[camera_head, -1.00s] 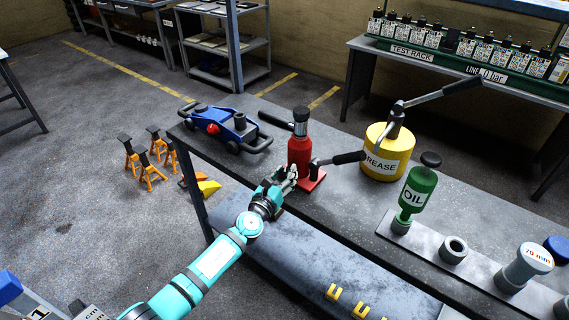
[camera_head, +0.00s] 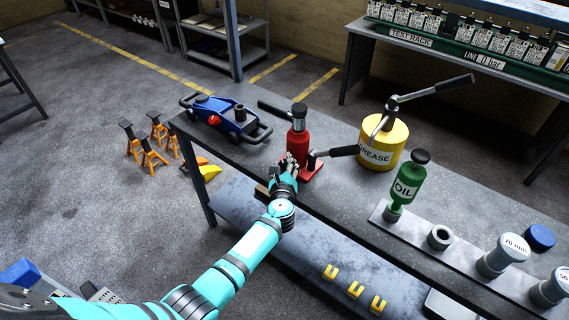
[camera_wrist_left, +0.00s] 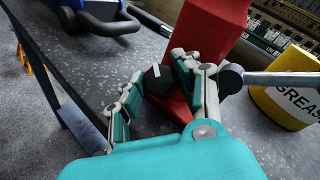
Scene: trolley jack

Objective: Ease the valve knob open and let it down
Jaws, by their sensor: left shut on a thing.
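The red bottle jack (camera_head: 296,146) stands on the grey bench with its dark-capped ram (camera_head: 299,113) upright above the body. Its black valve knob (camera_wrist_left: 158,82) with a white mark shows low on the jack in the left wrist view. My left gripper (camera_head: 287,164) is at the near side of the jack's base; in the wrist view its fingers (camera_wrist_left: 155,76) are shut on the knob, one on each side. In the head view the fingers hide the knob. The jack's pump handle (camera_head: 340,151) sticks out to the right. My right gripper is not in view.
A blue trolley jack (camera_head: 224,118) stands left on the bench. A yellow grease can (camera_head: 382,146) and a green oil bottle (camera_head: 406,183) stand to the right. Orange axle stands (camera_head: 148,150) are on the floor.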

